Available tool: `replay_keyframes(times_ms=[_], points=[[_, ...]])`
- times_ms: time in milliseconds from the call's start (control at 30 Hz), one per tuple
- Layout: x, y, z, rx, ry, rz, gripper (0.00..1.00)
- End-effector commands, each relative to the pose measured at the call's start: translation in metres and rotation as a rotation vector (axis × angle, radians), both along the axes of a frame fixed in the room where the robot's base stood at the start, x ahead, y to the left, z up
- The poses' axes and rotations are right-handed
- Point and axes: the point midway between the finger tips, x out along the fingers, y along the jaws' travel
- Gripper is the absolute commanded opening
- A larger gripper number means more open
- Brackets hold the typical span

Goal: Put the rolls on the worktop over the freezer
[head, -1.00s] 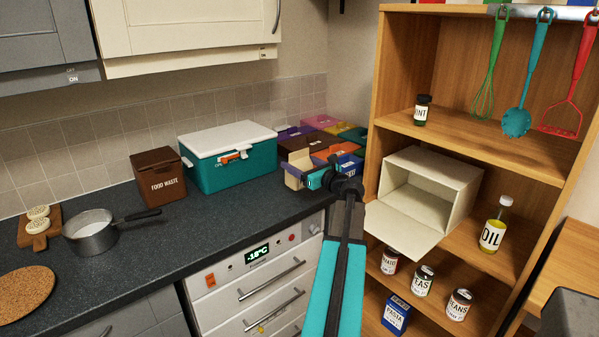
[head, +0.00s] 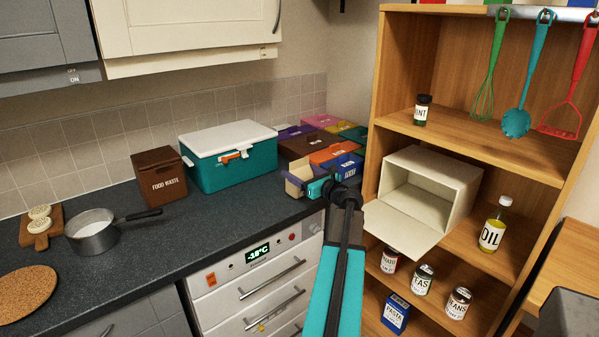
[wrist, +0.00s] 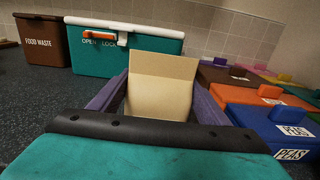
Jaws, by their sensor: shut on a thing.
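My gripper (head: 308,181) is at the back right of the dark worktop (head: 225,225), over the right part of the white freezer (head: 225,303). It is shut on a beige, box-shaped pack (head: 298,175), which may be the rolls; no label on it shows. In the wrist view, the pack (wrist: 160,90) stands upright between the two purple-grey fingers. Its lower part is hidden by my wrist, and I cannot tell whether it touches the worktop.
Coloured lidded boxes (head: 335,152), one marked PEAS (wrist: 290,130), crowd close right of my gripper. A teal cool box (head: 235,165) and brown food waste bin (head: 160,180) stand left. The shelf unit (head: 480,130) holds an open, empty cream bin (head: 440,175). The front middle worktop is clear.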

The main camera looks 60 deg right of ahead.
Motion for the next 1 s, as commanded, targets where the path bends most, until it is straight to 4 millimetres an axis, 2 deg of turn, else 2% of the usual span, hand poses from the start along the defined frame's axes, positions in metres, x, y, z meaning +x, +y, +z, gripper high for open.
replay_keyframes(times_ms=[500,533,600,1000], points=[[-0.0003,-0.0002,-0.0072,0.000,-0.001,0.000,0.42],[-0.0003,-0.0002,-0.0066,0.000,0.000,0.000,0.75],[-0.0003,-0.0003,-0.0064,0.000,0.000,0.000,0.87],[-0.0004,-0.0003,-0.0052,0.000,0.000,0.000,0.89]])
